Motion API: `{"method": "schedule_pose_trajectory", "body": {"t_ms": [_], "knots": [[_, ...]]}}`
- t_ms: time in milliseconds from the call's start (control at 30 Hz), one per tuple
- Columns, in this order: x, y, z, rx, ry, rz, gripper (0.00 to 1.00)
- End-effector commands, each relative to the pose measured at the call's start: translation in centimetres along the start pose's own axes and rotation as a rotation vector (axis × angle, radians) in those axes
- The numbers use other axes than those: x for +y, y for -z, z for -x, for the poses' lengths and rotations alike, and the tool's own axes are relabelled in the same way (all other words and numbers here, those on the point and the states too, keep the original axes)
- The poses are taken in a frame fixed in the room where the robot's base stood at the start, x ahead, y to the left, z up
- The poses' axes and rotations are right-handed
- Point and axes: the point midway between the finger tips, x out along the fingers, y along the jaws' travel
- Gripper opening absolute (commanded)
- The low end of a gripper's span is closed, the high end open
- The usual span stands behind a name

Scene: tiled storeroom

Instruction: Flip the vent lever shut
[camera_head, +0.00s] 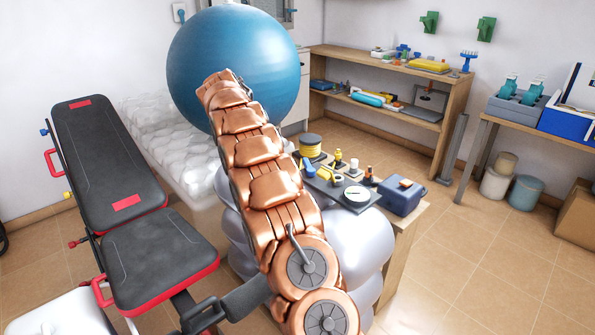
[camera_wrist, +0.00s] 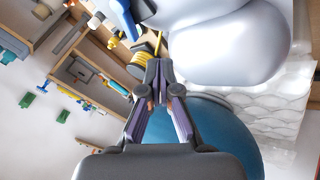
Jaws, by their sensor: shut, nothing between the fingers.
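I cannot make out a vent lever for sure in either view. In the head view a grey framed panel (camera_head: 268,5) is cut off by the top edge, partly behind the blue ball. A small dark part (camera_head: 291,11) sits at its right side, too small to identify. My gripper (camera_wrist: 158,70) shows in the wrist view, its fingers converging and shut with nothing held. In that view its tips overlap the yellow spool in the picture; whether they touch cannot be told. In the head view my copper-coloured arm hides most of the gripper.
A large blue ball (camera_head: 228,50) stands behind my arm and shows in the wrist view (camera_wrist: 225,130). A low table with a dark tray (camera_head: 325,190), yellow spool (camera_head: 310,140) and blue box (camera_head: 402,190) is right of it. A weight bench (camera_head: 155,255) stands left.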

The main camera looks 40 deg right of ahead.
Motion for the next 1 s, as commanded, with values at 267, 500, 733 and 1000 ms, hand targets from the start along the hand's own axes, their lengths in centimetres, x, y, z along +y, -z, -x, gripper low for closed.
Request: {"method": "schedule_pose_trajectory", "body": {"t_ms": [267,500,733,1000], "knots": [[0.1,1.6,-5.4,0.031,-0.031,-0.062,0.00],[0.3,1.9,-6.0,0.035,-0.037,-0.073,0.00],[0.3,1.9,-6.0,0.036,-0.037,-0.072,0.00],[0.3,1.9,-8.5,0.034,-0.036,-0.071,0.00]]}}
